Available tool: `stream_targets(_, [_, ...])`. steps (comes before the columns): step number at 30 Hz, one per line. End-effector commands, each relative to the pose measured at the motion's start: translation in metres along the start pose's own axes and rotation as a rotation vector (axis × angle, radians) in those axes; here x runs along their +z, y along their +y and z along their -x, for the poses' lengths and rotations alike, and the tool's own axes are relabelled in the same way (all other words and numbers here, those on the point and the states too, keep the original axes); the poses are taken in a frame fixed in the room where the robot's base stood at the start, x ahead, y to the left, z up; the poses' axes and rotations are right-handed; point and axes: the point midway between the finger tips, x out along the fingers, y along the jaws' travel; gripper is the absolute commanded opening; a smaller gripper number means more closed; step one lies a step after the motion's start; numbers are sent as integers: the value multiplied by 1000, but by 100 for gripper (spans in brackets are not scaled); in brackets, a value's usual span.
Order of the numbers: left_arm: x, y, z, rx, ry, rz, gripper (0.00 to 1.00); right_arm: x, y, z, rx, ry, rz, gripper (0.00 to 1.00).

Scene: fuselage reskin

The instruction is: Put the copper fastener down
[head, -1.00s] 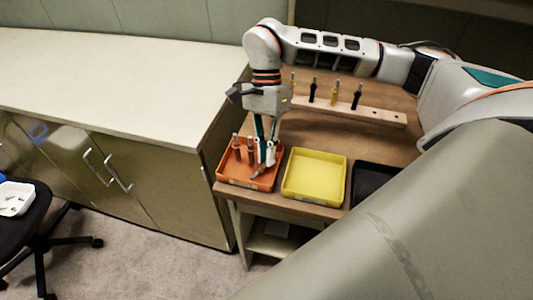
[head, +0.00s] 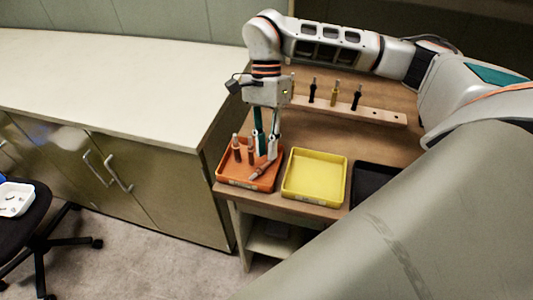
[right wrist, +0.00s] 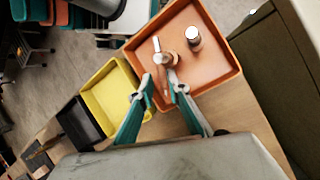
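A copper fastener (head: 260,171) lies slanted in the orange tray (head: 221,171), beside two upright copper fasteners (head: 237,152). My right gripper (head: 268,153) is pointed down just above the lying fastener, with its fingers apart. In the right wrist view the open fingertips (right wrist: 160,84) stand on either side of the lying fastener (right wrist: 163,78), with a gap visible. The orange tray (right wrist: 218,78) shows there too, with an upright fastener (right wrist: 193,39). My left gripper is not in view.
An empty yellow tray (head: 315,176) and a black tray (head: 368,181) stand to the right of the orange one on the wooden table. Behind them, a wooden strip (head: 380,113) holds several upright dark and brass-coloured pieces. A light cabinet (head: 150,85) stands at left.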

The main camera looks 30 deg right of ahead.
Motion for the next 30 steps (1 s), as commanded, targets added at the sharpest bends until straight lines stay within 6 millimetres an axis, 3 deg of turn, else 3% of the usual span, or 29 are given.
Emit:
stream_targets(6, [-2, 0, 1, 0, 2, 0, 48, 0, -1, 48, -6, 2, -1, 16])
stream_targets(15, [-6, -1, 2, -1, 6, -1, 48, 0, 0, 90, -3, 1, 0, 16])
stream_targets(30, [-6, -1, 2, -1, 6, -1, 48, 0, 0, 97, -1, 0, 1, 16])
